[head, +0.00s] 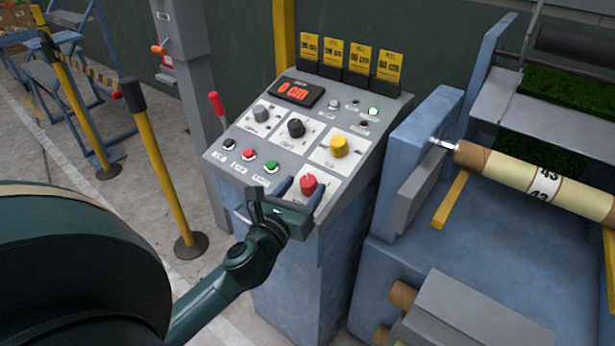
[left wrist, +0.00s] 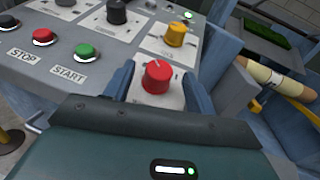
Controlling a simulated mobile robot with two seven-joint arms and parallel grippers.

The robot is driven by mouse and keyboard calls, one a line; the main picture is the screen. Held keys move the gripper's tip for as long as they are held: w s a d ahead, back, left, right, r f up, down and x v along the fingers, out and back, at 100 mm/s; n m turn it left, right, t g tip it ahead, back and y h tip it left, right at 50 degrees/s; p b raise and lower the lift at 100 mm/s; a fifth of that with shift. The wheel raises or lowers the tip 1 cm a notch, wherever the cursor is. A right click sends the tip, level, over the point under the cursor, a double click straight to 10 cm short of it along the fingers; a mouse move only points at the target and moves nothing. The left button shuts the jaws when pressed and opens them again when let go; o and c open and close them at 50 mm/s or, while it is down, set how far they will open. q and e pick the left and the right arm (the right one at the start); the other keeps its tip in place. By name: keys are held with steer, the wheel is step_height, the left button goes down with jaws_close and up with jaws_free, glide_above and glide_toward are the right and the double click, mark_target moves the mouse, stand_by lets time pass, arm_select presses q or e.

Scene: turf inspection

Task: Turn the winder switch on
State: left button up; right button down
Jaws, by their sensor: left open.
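The sloped grey control panel (head: 222,155) carries several rotary knobs. A red knob (head: 308,184) sits at its lower right corner on a white plate; it also shows in the left wrist view (left wrist: 158,77) with a pale mark pointing up. A yellow knob (head: 339,146), a black knob (head: 296,128) and a grey knob (head: 260,113) sit above it. I cannot read which label says winder. My left gripper (head: 300,194) is open, one finger on each side of the red knob, with visible gaps to it. My right gripper is not in view.
Black, red (head: 248,155) and green (head: 271,166) push buttons lie left of the red knob; the red reads STOP, the green START. A display (head: 297,92) reads 0 cm. A red-handled lever (head: 216,105) stands left. The roller machine (head: 545,187) is close on the right.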

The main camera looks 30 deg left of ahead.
mark_target(306, 184)
arm_select(q)
steer(key=shift+w+a, duration=0.15)
steer(key=shift+w, duration=1.35)
steer(key=c, duration=1)
steer(key=shift+o, duration=0.2)
